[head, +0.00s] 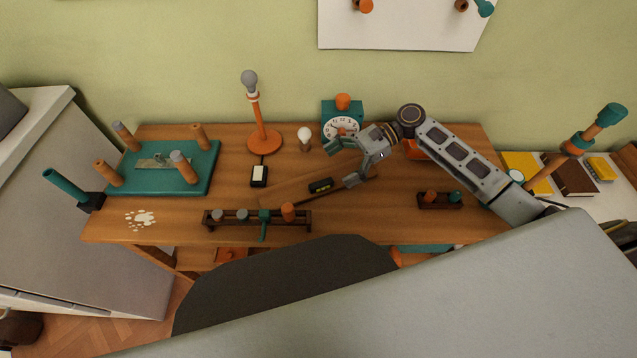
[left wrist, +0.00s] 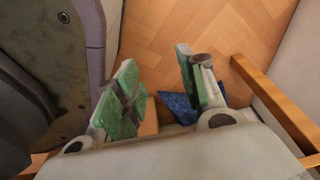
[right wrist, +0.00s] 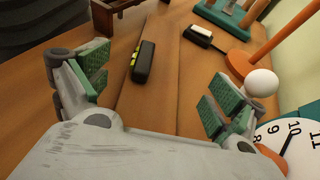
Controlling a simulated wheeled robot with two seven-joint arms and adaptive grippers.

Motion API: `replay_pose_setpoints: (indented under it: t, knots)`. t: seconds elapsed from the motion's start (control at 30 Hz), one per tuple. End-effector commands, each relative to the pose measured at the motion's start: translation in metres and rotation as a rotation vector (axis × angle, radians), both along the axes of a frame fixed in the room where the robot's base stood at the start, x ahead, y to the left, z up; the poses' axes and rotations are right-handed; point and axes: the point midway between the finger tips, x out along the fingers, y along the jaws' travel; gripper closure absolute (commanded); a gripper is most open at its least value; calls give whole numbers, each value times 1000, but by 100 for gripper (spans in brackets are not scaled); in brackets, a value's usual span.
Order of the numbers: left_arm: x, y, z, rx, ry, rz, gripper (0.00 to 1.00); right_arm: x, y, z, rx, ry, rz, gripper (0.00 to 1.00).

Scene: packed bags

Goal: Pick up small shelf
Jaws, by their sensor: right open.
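No piece is clearly marked as the small shelf. A long low dark rack (head: 222,222) with several round knobs stands at the table's front edge. A shorter dark rack (head: 425,204) with an orange and a teal knob stands at the right, under my right forearm. My right gripper (head: 344,162) is open and empty above the table's middle, apart from both racks. In the right wrist view, part of a dark rack (right wrist: 108,18) shows beyond the open fingers (right wrist: 160,82). My left gripper (left wrist: 157,88) is open and empty above the wooden floor, outside the head view.
A black level (head: 320,186) and a white switch box (head: 259,176) lie on the table. An orange lamp (head: 263,140), a white bulb (head: 305,134) and a clock (head: 338,127) stand at the back. A teal pegged board (head: 200,165) fills the left end.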

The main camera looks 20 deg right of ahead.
Motion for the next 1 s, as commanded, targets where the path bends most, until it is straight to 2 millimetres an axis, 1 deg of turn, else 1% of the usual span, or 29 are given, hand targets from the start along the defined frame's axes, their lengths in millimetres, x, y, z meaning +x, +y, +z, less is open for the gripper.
replay_pose_setpoints:
  t: [0.3, 0.43, 0.67, 0.8, 1.0]
  knots:
    - [-2, -4, -1, -5, 3, 3, 60, 0, 1, 0, 0, 0, 0, 5]
    - [-3, -4, -2, -5, 3, 3, 60, -1, 5, -2, 0, -1, 1, 5]
    - [2, -5, -3, -6, 0, 4, 60, -4, 25, -11, 2, -1, 3, 5]
    - [13, -8, 2, -10, -13, 4, 60, -6, 39, -17, 1, 0, 1, 5]
    - [20, -10, 7, -11, -18, 4, 60, -7, 48, -20, 0, -1, 1, 5]
